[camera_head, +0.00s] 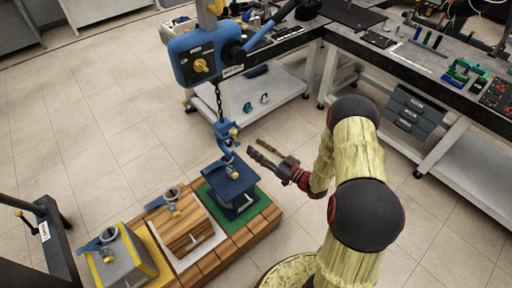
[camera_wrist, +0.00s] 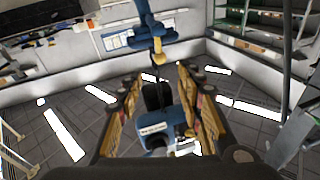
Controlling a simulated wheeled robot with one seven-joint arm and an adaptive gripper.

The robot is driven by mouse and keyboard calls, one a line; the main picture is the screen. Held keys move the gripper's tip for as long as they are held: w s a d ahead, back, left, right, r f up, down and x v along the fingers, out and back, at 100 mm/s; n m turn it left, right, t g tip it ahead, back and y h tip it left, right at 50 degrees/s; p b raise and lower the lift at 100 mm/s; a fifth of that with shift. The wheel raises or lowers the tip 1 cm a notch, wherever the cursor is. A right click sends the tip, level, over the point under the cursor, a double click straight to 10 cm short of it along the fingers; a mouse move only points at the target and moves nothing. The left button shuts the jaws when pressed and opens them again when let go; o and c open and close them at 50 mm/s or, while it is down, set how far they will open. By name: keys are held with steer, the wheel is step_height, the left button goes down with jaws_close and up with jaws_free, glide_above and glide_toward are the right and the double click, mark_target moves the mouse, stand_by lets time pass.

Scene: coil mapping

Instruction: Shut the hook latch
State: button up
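A blue hook (camera_head: 226,134) hangs on a dark chain below the blue hoist (camera_head: 199,57). It shows a small yellow part near its lower end, but whether its latch is open or shut is too small to tell. In the wrist view the blue hook (camera_wrist: 150,27) appears at the top, with a yellow part below its middle. My gripper (camera_head: 255,146) is just right of the hook in the head view, its fingers apart and empty, pointing toward it. In the wrist view my gripper (camera_wrist: 158,77) has its two fingers wide apart, with the hook beyond the tips.
A dark blue block (camera_head: 230,183) on a green base stands below the hook. A wooden block (camera_head: 180,225) and a grey block (camera_head: 120,260) stand beside it on a wooden pallet (camera_head: 240,238). Workbenches (camera_head: 430,65) line the back and right. The tiled floor is clear to the left.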

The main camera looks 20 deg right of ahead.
steer(key=r+g+b, duration=0.1)
steer(key=r+b, duration=0.1)
steer(key=b, duration=1)
glide_above(238, 143)
steer(key=shift+f+h, duration=0.2)
steer(key=shift+h, duration=0.1)
steer(key=shift+c, duration=1.2)
